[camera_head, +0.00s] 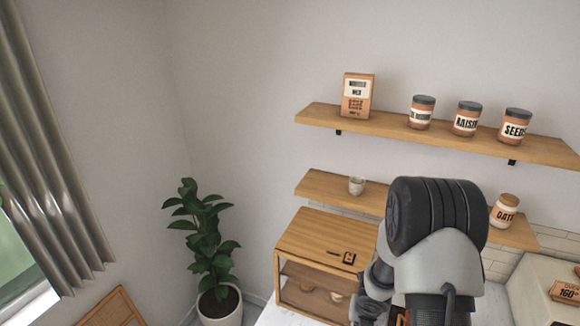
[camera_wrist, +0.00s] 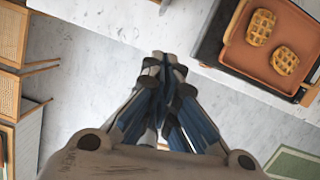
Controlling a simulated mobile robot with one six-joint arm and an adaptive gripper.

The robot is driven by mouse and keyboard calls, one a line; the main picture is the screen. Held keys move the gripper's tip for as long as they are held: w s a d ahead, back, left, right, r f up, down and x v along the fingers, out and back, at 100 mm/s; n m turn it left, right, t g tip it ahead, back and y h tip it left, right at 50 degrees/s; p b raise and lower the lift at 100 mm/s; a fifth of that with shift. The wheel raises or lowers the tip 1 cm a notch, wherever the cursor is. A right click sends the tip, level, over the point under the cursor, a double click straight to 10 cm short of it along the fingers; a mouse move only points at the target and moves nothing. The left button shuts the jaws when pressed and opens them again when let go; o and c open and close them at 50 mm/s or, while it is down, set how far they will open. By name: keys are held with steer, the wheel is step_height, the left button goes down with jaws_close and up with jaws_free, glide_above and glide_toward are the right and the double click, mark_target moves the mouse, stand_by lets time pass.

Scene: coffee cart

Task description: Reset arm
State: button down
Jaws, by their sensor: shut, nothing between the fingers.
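My gripper (camera_wrist: 164,62) is shut and empty in the wrist view. Its fingertips meet above a pale marble surface (camera_wrist: 95,60), touching nothing that I can see. In the head view my arm stands raised at the right of centre, in front of the shelves, and hides part of the lower one. My fingertips cannot be made out there.
A brown tray (camera_wrist: 240,62) with two waffles (camera_wrist: 261,27) (camera_wrist: 285,61) lies right of my gripper. A green mat (camera_wrist: 290,165) is at lower right. A wooden cabinet (camera_head: 315,232), the lower shelf (camera_head: 325,188) and upper shelf (camera_head: 330,117) with jars are near my arm.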

step_height(320, 180, up, 7)
steer(key=d+m+t+h+b, duration=0.1)
steer(key=d+m+h+b, duration=0.1)
steer(key=m+b, duration=0.8)
steer(key=s+a+r+m+b, duration=0.1)
steer(key=s+r+m+b, duration=0.2)
steer(key=s+m+b, duration=0.5)
steer(key=s+a+f+m+y+b, duration=0.1)
steer(key=s+a+f+m+b, duration=0.2)
steer(key=s+a+m+b, duration=0.2)
steer(key=s+a+f+m+y+b, duration=0.2)
steer(key=s+a+m+b, duration=0.3)
steer(key=s+m+b, duration=0.3)
steer(key=s+f+m, duration=0.1)
steer(key=s, duration=0.3)
steer(key=shift+s+a+f+t, duration=0.15)
steer(key=shift+a+f+t, duration=0.2)
steer(key=shift+f+t, duration=0.05)
